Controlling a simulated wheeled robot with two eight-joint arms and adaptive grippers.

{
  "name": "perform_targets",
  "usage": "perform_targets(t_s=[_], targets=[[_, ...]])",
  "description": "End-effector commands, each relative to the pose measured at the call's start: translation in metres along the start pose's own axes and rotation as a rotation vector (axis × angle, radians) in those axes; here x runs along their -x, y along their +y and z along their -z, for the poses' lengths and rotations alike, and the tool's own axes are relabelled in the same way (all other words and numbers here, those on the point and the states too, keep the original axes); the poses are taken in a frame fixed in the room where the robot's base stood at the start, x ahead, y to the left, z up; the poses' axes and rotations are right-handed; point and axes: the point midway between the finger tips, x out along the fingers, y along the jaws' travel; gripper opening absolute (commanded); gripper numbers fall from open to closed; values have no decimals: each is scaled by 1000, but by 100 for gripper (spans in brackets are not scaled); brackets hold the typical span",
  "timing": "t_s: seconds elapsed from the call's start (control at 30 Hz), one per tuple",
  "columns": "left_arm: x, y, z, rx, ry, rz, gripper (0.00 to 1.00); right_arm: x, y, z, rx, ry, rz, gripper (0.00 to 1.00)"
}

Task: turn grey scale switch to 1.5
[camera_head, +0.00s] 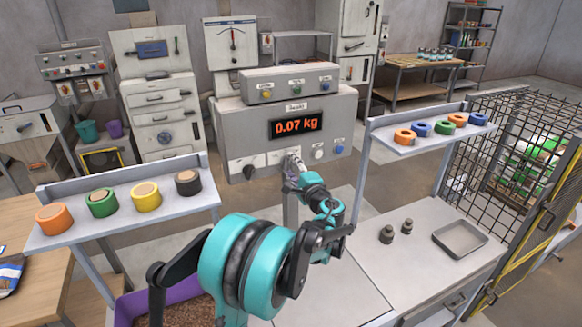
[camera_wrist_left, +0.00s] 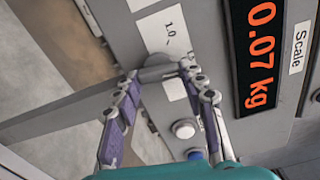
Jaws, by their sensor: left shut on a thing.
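The scale box (camera_head: 235,125) stands straight ahead, with a lit display (camera_head: 296,124) reading 0.07 kg. The display also shows in the left wrist view (camera_wrist_left: 262,55). My left gripper (camera_head: 292,165) is at the lower front panel of the box. In the left wrist view my left gripper (camera_wrist_left: 160,72) has one finger on each side of the grey switch (camera_wrist_left: 157,67) and is shut on it. A white label beside the switch reads 1.0; other markings are hidden or too small to read. The gripper hides most of the switch in the head view. My right gripper is not in view.
A white button (camera_head: 318,152) and a blue button (camera_head: 339,149) sit right of my gripper. A dark knob (camera_head: 249,172) is to its left. Shelves with coloured rolls flank the box. Two small weights and a metal tray (camera_head: 460,238) are on the right bench.

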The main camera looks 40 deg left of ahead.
Motion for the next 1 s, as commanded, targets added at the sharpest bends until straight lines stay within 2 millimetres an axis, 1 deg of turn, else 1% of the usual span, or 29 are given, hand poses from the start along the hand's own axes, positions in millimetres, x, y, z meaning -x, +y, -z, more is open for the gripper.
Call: perform_targets(t_s=[0.1, 0.3, 0.83, 0.87, 0.9, 0.93, 1.0], targets=[[0, 0, 0, 60, 0, -1, 12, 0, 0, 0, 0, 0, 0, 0], [0, 0, 0, 126, 0, -1, 12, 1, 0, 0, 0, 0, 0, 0], [0, 0, 0, 151, -1, -1, 12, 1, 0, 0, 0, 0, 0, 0], [0, 0, 0, 151, -1, -1, 44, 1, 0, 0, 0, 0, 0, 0], [0, 0, 0, 151, -1, -1, 54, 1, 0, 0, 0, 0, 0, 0], [0, 0, 0, 151, -1, -1, 62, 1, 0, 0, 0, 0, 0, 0], [0, 0, 0, 150, 0, -1, 62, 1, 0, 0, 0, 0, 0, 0]])
